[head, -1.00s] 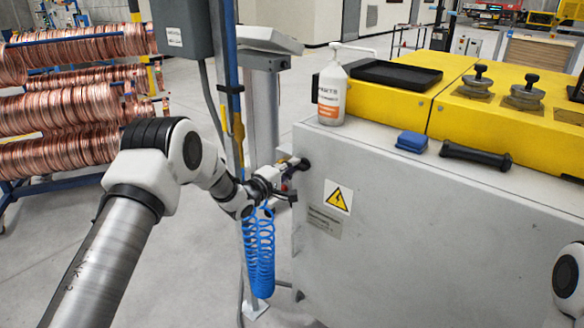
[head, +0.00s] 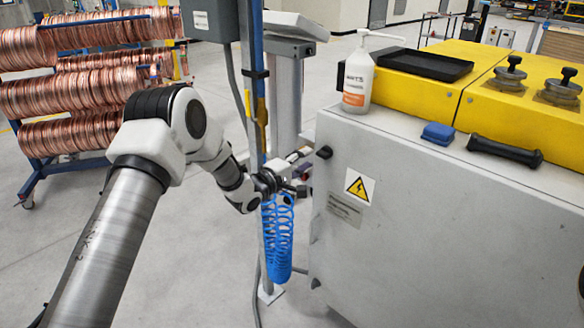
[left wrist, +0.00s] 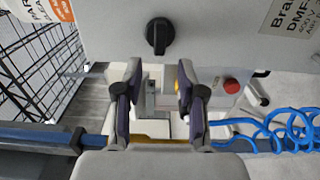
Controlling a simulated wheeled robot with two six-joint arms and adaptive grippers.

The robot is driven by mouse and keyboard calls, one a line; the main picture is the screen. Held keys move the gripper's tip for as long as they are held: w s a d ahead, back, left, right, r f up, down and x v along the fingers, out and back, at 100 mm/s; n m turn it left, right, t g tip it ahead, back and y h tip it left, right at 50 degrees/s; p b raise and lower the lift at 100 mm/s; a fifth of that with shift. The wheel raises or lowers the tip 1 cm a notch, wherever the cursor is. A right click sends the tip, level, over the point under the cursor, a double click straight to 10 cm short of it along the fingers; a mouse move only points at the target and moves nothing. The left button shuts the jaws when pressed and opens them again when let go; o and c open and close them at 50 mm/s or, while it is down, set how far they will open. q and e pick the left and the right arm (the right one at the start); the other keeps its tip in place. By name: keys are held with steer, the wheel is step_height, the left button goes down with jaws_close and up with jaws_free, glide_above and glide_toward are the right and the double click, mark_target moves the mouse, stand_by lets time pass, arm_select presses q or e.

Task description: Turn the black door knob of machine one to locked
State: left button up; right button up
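The black door knob (head: 324,152) sticks out from the upper left part of the grey machine's front panel (head: 420,215). In the left wrist view the knob (left wrist: 158,36) shows face-on, with its grip bar running up and down in the picture. My left gripper (head: 303,172) is just left of the knob and apart from it in the head view. In the left wrist view the two fingers (left wrist: 158,98) are spread with nothing between them, and the knob lies beyond their tips. My right gripper is not in view.
A blue coiled hose (head: 278,235) hangs by a post just below my left gripper. A yellow warning sign (head: 359,187) is right of the knob. Copper coils (head: 70,95) stand left.

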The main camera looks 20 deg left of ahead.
arm_select(q)
steer(key=v, duration=0.7)
steer(key=shift+s, duration=0.25)
steer(key=shift+a, duration=0.1)
steer(key=s+d+f+m+g+y+p, duration=0.1)
steer(key=s+d+f+g, duration=0.35)
steer(key=s+f, duration=0.6)
steer(key=s+d+f+m+g+y, duration=0.1)
steer(key=s+d+f+g, duration=0.5)
steer(key=f, duration=0.8)
steer(key=s+a+f+m+g+y, duration=0.1)
steer(key=s+m, duration=0.3)
steer(key=s, duration=0.4)
steer(key=s+a+f+m+g+y, duration=0.1)
steer(key=s+f+m+g, duration=0.1)
steer(key=s, duration=0.7)
steer(key=s+a+f+m+g+y, duration=0.1)
steer(key=s+a+f+m+g, duration=0.1)
steer(key=s+m, duration=0.4)
steer(key=s+g, duration=0.1)
steer(key=s, duration=0.2)
steer(key=shift+y, duration=0.4)
steer(key=shift+s+f+g, duration=0.1)
steer(key=shift+g, duration=0.15)
